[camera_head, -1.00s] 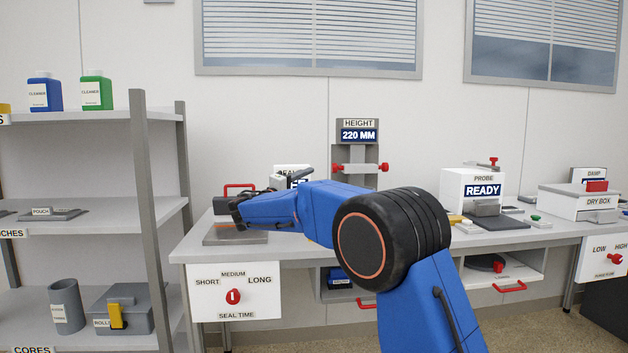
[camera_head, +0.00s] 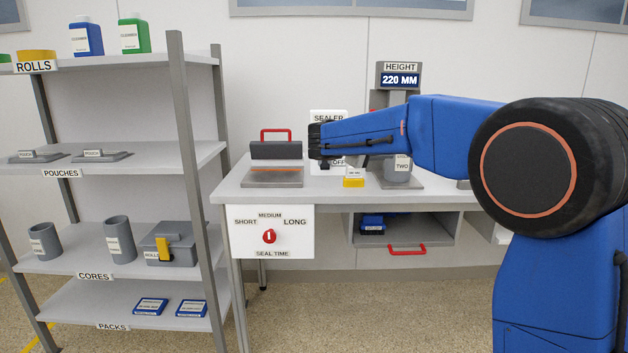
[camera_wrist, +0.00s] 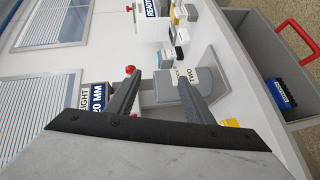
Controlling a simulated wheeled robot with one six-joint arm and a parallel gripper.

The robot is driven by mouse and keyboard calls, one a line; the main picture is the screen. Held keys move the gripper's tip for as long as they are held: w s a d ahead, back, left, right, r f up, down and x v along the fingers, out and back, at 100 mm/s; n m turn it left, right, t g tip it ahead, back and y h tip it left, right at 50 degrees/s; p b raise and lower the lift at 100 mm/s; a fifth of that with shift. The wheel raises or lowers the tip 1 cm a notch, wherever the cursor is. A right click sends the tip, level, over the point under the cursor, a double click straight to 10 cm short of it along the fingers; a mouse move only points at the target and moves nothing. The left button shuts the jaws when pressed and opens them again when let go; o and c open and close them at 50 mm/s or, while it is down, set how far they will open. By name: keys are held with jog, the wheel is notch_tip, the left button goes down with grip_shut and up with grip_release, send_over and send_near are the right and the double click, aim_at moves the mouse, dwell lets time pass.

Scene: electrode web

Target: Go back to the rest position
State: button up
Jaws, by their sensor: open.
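My gripper (camera_head: 322,146) shows small and dark at the end of my blue arm in the head view, in front of the white sealer box (camera_head: 328,118). In the wrist view its two dark fingers (camera_wrist: 158,82) stand apart with nothing held between them. A grey cylinder labelled TWO (camera_head: 397,174) stands on the height gauge's base. In the wrist view, the cylinder (camera_wrist: 188,76) appears beyond the fingers, apart from them. The height gauge (camera_head: 399,78) reads 220 MM and is partly hidden by my arm.
The sealer press (camera_head: 276,150) with a red handle sits left on the bench. A yellow-and-white block (camera_head: 354,182) lies near the bench's front. A seal time panel (camera_head: 285,220) hangs below. A grey shelf rack (camera_head: 188,130) stands left. An open drawer (camera_head: 432,233) holds a blue item.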

jog(key=s+d+f+m+g+y, duration=0.15)
jog(key=s+d+f, duration=0.25)
jog(key=s, duration=0.5)
jog(key=s+d+f+g+y, duration=0.2)
jog(key=s+d+f, duration=0.15)
jog(key=s, duration=0.45)
jog(key=s+d+f+m+g+y, duration=0.1)
jog(key=s+d+f+g+y, duration=0.15)
jog(key=s+d, duration=0.45)
jog(key=s+a+f+m+y, duration=0.1)
jog(key=s+a+f+y, duration=0.1)
jog(key=s+f, duration=0.3)
jog(key=s+a+f+m+y, duration=0.1)
jog(key=s+f, duration=0.5)
jog(key=s, duration=0.7)
jog(key=s+a+f+m+y, duration=0.1)
jog(key=s+a+f+y, duration=0.2)
jog(key=s, duration=0.6)
notch_tip(320, 180, down, 3)
jog(key=shift+s+a+f+t+y, duration=0.15)
jog(key=shift+a+t+y, duration=0.25)
jog(key=shift+a, duration=0.75)
